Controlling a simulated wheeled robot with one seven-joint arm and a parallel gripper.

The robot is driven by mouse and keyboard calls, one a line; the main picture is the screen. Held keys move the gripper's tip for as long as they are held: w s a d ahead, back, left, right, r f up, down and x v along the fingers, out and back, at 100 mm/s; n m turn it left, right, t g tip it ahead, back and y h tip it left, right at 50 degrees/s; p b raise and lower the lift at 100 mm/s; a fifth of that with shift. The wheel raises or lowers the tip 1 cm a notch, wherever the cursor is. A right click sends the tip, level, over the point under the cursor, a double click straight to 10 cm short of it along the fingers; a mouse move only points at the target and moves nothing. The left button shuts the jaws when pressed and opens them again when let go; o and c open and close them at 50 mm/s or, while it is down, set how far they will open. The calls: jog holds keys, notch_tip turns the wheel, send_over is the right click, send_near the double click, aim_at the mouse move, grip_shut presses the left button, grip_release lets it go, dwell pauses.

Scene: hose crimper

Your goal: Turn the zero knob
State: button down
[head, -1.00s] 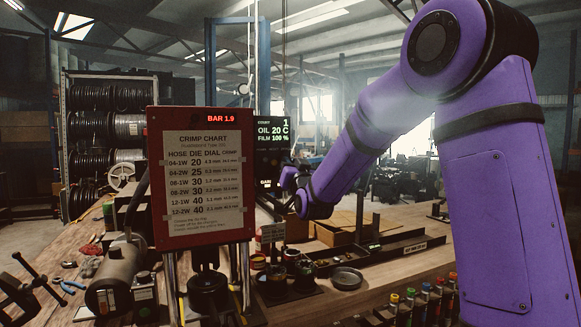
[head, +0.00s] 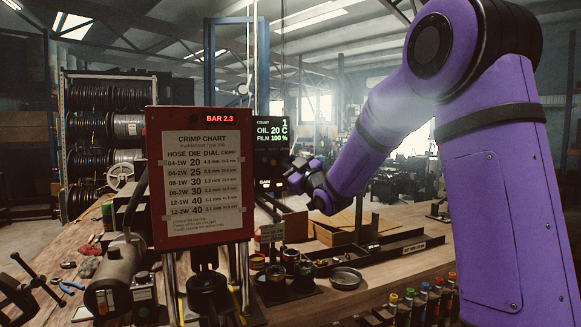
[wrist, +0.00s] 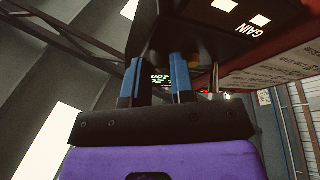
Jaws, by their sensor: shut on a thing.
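The dark control box (head: 272,150) stands behind the red chart panel, with a lit screen and a GAIN label low on its face. My gripper (head: 290,172) is at its right side in the head view. In the wrist view my gripper (wrist: 157,62) has its two blue fingers some way apart, shut on a dark knob (wrist: 163,42) at the fingertips. I take this as the zero knob; its label is not readable. The GAIN label and pale lit squares lie to its right. Part of a green readout shows between the fingers.
The red crimp chart panel (head: 203,220) stands left of the box and reads BAR 2.3. Below are small dies and a round metal dish (head: 345,278) on the wooden bench (head: 400,268). A dark post (head: 359,215) stands right of my gripper.

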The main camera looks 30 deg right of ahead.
jog(key=shift+n+g+y, duration=0.6)
jog(key=shift+n+y, duration=0.2)
jog(key=shift+n, duration=1.2)
jog(key=c, duration=1.2)
grip_release()
jog(key=shift+c, duration=0.2)
jog(key=v, duration=1.1)
jog(key=shift+r, duration=0.1)
